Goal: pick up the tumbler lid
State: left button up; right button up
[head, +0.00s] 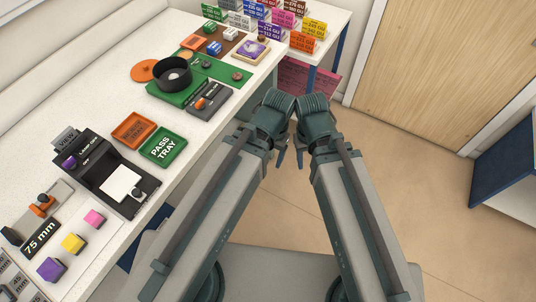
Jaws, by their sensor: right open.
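A round orange disc (143,71), which looks like the tumbler lid, lies flat on the white bench at the upper left of the head view. It is beside the left of a black round open tumbler (174,78), which stands on a green base. My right gripper (300,157) is open, over the floor past the bench's front edge, well to the right of the disc and apart from it. My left gripper (281,157) is close beside it, mostly hidden by its own wrist, so its jaws cannot be judged. No object shows in either gripper.
A grey device (209,98) lies near the bench edge beside the tumbler. An orange tray (134,130) and a green pass tray (163,147) are nearer. A black lamp unit (118,173) and coloured blocks stand at lower left.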

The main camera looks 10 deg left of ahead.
aim_at(142, 71)
jog(key=u, duration=1.25)
jog(key=k, duration=0.25)
jog(key=k+l+z, duration=0.1)
jog(key=i+l+z, duration=0.3)
jog(key=l, duration=0.15)
jog(key=i+l+z, duration=0.25)
jog(key=i+l, duration=0.1)
jog(key=l, duration=0.05)
